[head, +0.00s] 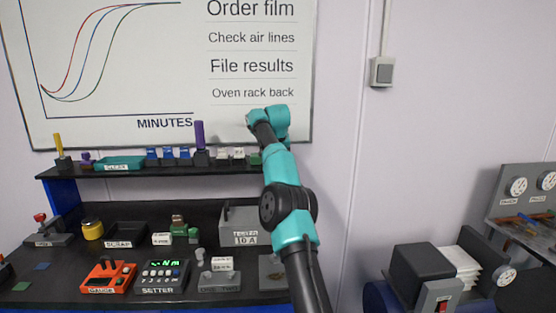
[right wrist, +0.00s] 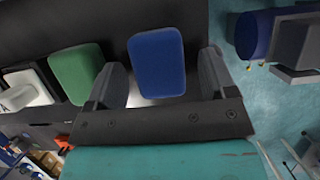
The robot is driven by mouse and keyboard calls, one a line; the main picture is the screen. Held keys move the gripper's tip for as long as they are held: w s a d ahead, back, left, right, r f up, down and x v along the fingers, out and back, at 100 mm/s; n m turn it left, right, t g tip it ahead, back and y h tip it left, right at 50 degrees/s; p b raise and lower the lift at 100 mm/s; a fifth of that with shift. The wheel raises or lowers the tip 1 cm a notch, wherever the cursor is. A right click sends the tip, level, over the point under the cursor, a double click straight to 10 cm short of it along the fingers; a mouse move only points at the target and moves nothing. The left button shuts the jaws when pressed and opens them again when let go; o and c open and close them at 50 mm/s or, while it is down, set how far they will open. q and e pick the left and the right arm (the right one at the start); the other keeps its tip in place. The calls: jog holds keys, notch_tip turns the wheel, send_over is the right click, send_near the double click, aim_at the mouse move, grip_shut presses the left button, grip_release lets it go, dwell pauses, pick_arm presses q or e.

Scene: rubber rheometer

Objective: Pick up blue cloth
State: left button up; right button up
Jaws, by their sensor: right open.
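In the right wrist view a blue, rounded rectangular piece (right wrist: 157,58), which I take for the blue cloth, lies between the two fingers of my right gripper (right wrist: 162,72). The fingers are open, with a gap on each side of the blue piece. In the head view my right arm reaches up to the right end of the upper shelf (head: 225,167). The arm hides the blue piece and the fingers there. My left gripper is in neither view.
A green piece (right wrist: 76,74) lies just left of the gripper, beside a white labelled item (right wrist: 27,90). Several small items and a teal tray (head: 120,163) line the shelf. The tester box (head: 241,225) stands below on the crowded bench.

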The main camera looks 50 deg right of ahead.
jog(key=shift+c, duration=0.4)
jog(key=c, duration=0.9)
jog(key=shift+s+d+r, duration=0.1)
